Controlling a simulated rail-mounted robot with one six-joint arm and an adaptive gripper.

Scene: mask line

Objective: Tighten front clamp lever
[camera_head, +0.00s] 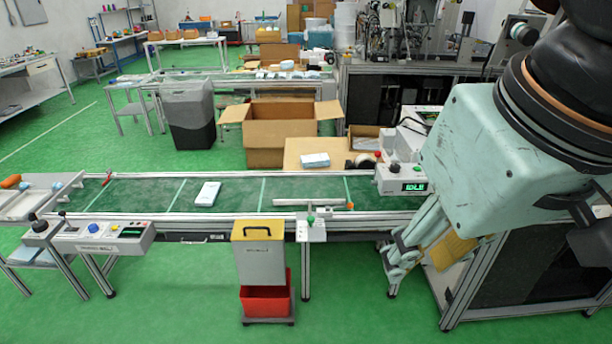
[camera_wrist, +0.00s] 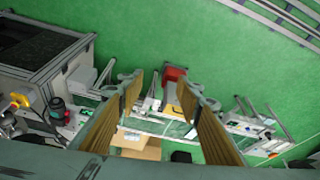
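No part can be named the front clamp lever with certainty. A pale guide bar (camera_head: 308,202) lies along the conveyor belt, with a small orange piece (camera_head: 350,205) at its right end. A small grey bracket with a green knob (camera_head: 311,222) stands on the conveyor's front rail. My gripper (camera_head: 408,262) hangs in front of the conveyor's right end, right of the bracket and apart from it. In the wrist view my gripper (camera_wrist: 162,82) has its two tan-padded fingers spread wide with nothing between them. The lever cannot be made out in the wrist view.
A grey box with a yellow lid (camera_head: 258,260) and a red bin (camera_head: 266,298) stand in front. Control boxes are at left (camera_head: 102,237) and right (camera_head: 402,179). Open green floor lies in front.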

